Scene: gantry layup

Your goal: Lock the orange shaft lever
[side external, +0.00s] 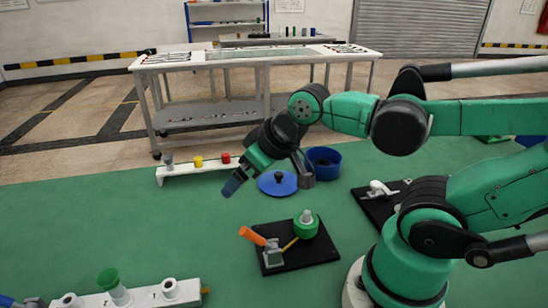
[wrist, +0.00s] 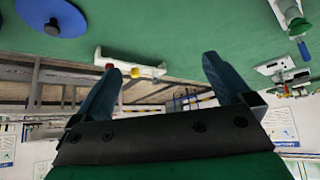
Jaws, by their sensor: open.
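The orange shaft lever (side external: 252,236) sticks up and to the left from a grey block (side external: 273,255) on a black base plate (side external: 318,252). A thin yellow rod (side external: 290,243) and a green-ringed cylinder (side external: 306,226) are on the same plate. My gripper (side external: 233,185) is in the air above and behind the lever, apart from it, and angled down to the left. In the wrist view my gripper (wrist: 164,75) shows two blue fingers spread wide with nothing between them. The lever does not show in the wrist view.
A white rack (side external: 200,172) with coloured pieces, a blue lid (side external: 277,184) and a blue bin (side external: 323,161) stand behind. A second black plate (side external: 376,208) is to the right. A white fixture (side external: 140,296) is at front left. Green floor between is clear.

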